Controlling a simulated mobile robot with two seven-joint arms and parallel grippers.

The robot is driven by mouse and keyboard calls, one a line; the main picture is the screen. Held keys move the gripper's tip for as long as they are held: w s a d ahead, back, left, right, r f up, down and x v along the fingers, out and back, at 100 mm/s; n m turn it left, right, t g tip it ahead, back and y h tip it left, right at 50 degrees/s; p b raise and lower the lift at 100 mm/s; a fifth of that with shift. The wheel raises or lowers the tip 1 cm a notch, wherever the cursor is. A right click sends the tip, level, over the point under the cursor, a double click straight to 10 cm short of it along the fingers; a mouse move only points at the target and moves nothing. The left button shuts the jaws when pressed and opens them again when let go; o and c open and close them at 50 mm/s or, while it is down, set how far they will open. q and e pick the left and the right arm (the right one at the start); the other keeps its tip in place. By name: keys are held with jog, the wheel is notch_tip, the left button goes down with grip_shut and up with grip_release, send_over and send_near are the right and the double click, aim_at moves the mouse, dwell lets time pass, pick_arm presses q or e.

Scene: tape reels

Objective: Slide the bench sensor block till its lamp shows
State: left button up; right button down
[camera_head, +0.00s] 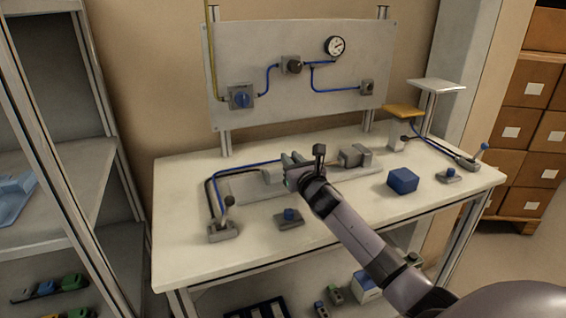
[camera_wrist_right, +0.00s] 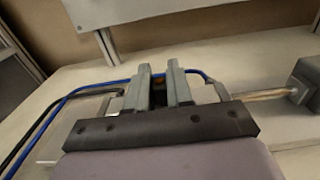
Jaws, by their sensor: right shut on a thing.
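My right gripper (camera_head: 290,158) reaches over the middle of the bench, at the grey actuator on its rail. It is shut on the sensor block (camera_wrist_right: 158,95), a small dark piece between the two grey fingers in the wrist view, where my right gripper (camera_wrist_right: 157,75) also shows. In the head view the fingers and wrist hide the block. A small dull brownish spot shows at the block's far end; I cannot tell whether it is a lamp or lit. My left gripper is not in view.
A grey panel (camera_head: 225,60) with a gauge (camera_head: 335,46) stands behind. The bench's front strip is mostly clear.

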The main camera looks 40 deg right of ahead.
jog(key=shift+s+d, duration=0.2)
jog(key=shift+d, duration=0.65)
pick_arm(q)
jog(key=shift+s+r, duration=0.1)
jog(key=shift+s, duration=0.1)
pick_arm(e)
jog(key=c, duration=1.1)
grip_release()
jog(key=shift+s, duration=0.1)
jog(key=shift+v, duration=3.5)
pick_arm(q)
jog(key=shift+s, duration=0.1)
pick_arm(e)
jog(key=shift+f, duration=0.1)
